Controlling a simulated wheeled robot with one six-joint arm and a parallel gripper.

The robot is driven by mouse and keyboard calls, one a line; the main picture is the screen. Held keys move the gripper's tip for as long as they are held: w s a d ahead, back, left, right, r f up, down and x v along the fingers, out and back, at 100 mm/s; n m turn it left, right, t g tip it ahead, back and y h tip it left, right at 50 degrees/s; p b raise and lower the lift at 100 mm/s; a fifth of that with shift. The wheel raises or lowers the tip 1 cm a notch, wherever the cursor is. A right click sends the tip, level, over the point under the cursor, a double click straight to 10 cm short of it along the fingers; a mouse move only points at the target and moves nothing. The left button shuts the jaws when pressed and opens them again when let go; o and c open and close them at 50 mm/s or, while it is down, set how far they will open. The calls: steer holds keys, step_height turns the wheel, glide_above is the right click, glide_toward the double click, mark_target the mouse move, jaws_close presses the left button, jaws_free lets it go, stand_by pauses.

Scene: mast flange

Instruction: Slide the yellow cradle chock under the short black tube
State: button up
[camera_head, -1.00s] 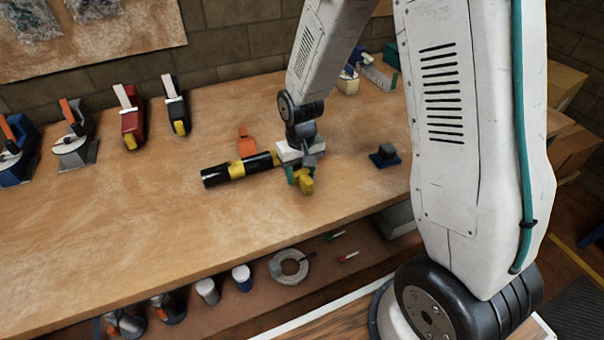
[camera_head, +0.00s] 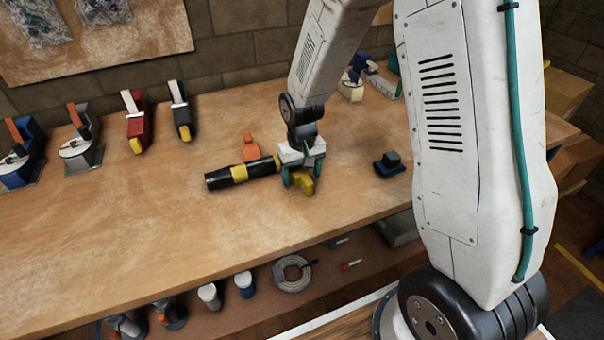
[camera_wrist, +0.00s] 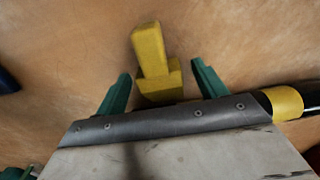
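The yellow cradle chock (camera_head: 302,187) stands on the bench just off the right end of the short black tube. In the wrist view the chock (camera_wrist: 152,55) lies between my two teal fingers, with a gap on each side. My gripper (camera_head: 303,177) is open around it, pointing down; in the wrist view its fingers (camera_wrist: 161,86) stand apart. The short black tube (camera_head: 214,180) has a yellow band and a yellow right end, partly behind my gripper. In the wrist view the tube (camera_wrist: 311,101) shows only at the right edge.
An orange chock (camera_head: 251,147) stands behind the tube. A dark blue chock (camera_head: 389,163) sits to the right. Tape dispensers, one red (camera_head: 136,122), stand along the back left. The bench (camera_head: 130,220) is clear in front of the tube.

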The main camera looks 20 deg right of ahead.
mark_target(301, 173)
step_height(301, 173, up, 8)
steer(key=shift+f, duration=0.1)
stand_by(0.4)
